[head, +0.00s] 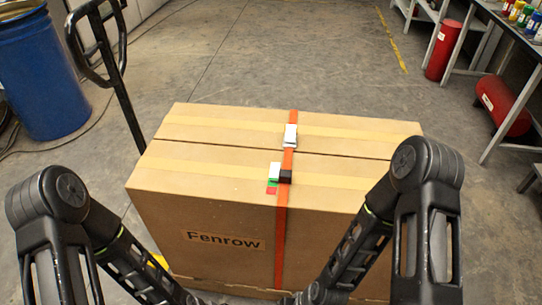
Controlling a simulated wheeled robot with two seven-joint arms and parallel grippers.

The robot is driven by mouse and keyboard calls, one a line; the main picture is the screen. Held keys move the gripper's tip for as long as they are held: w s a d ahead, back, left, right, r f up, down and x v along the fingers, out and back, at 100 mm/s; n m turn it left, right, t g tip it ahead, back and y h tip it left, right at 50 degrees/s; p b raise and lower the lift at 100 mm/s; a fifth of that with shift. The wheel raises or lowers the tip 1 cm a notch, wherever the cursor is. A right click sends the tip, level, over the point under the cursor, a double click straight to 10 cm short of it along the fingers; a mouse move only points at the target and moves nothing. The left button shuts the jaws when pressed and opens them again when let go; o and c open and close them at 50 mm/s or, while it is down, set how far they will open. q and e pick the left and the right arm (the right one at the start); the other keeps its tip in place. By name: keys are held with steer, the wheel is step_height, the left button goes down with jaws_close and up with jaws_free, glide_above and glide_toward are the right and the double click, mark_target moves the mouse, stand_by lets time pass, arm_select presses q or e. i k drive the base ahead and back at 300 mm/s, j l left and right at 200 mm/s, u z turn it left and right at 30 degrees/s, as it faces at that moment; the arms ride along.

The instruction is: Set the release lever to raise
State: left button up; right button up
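A black pallet-truck handle (93,42) with a loop grip stands upright at the left, behind the large box. A small dark bar shows within its loop, but I cannot make out clearly which part is the release lever or how it is set. The handle's shaft (121,98) runs down behind the box's left side. My two arms reach down in front of the box, well apart from the handle.
A large cardboard box (163,205) marked Fenrow, with an orange strap (281,235), fills the middle. A blue drum (40,75) stands left of the handle. Red cylinders (443,50) and a shelf table (480,70) are at the right. The floor behind is clear.

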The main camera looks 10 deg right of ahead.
mark_target(90, 52)
steer(key=i+j+z, duration=0.25)
steer(key=j, duration=0.9)
steer(key=j+z, duration=0.25)
steer(key=j, duration=0.85)
steer(key=j+z, duration=0.25)
steer(key=j, duration=0.95)
steer(key=k+j+z, duration=0.1)
steer(key=j+z, duration=0.15)
steer(key=j, duration=0.9)
